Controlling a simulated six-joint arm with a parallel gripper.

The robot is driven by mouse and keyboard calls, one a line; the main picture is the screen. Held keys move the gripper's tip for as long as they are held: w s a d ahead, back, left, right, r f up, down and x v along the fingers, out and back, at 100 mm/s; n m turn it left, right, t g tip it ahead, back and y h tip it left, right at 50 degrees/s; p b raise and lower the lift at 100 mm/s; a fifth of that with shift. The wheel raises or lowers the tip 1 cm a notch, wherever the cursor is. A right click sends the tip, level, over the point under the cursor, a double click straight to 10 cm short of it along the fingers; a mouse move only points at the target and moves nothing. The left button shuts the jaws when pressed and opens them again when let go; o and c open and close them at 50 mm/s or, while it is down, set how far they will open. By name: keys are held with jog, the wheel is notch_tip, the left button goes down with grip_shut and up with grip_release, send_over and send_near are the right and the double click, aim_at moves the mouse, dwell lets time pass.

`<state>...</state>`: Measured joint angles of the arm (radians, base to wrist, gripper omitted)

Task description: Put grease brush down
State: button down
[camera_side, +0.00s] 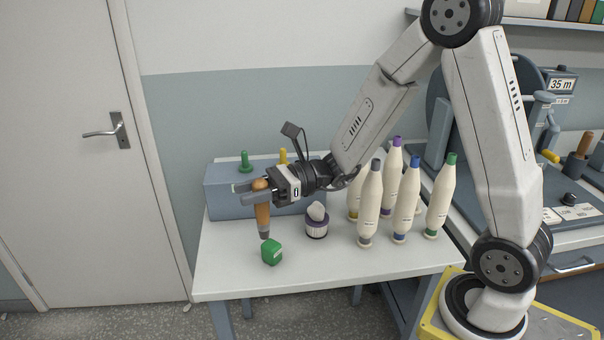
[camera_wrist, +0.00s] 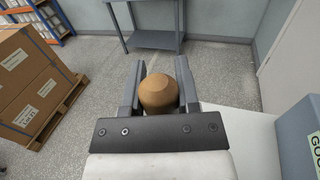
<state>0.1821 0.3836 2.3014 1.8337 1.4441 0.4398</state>
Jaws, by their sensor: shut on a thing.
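The grease brush (camera_side: 263,216) has a wooden handle with a rounded top and a dark lower end. It hangs upright from my gripper (camera_side: 253,186), which is shut on the top of its handle. In the wrist view the brush's round knob (camera_wrist: 158,92) sits between the two fingers of my gripper (camera_wrist: 160,85). I cannot tell whether the tip touches the block.
Several bobbins (camera_side: 370,205) stand farther right. A blue-grey box (camera_side: 228,200) with green and yellow pegs is behind. The table's front is clear.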

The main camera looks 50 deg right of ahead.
jog(key=w+d+m+t+h, duration=0.5)
jog(key=d+m+t+h, duration=0.4)
jog(key=d+h, duration=0.1)
jog(key=shift+w+f+h, duration=0.3)
jog(key=shift+f+h, duration=0.1)
jog(key=shift+f, duration=0.05)
jog(key=shift+r, duration=0.1)
dwell(0.6)
jog(key=w+d+r+n+g+y, duration=0.1)
jog(key=w+d+r+n+y, duration=0.15)
jog(key=d+r, duration=0.5)
jog(key=s+d+f+n+g+y, duration=0.1)
jog(key=s+d+g+y, duration=0.15)
jog(key=d, duration=0.65)
jog(key=s+d+f+n+g+y, duration=0.1)
jog(key=s+d+f+n+y, duration=0.2)
jog(key=d, duration=0.6)
notch_tip(320, 180, down, 12)
jog(key=s+m, duration=0.1)
jog(key=shift+f, duration=0.15)
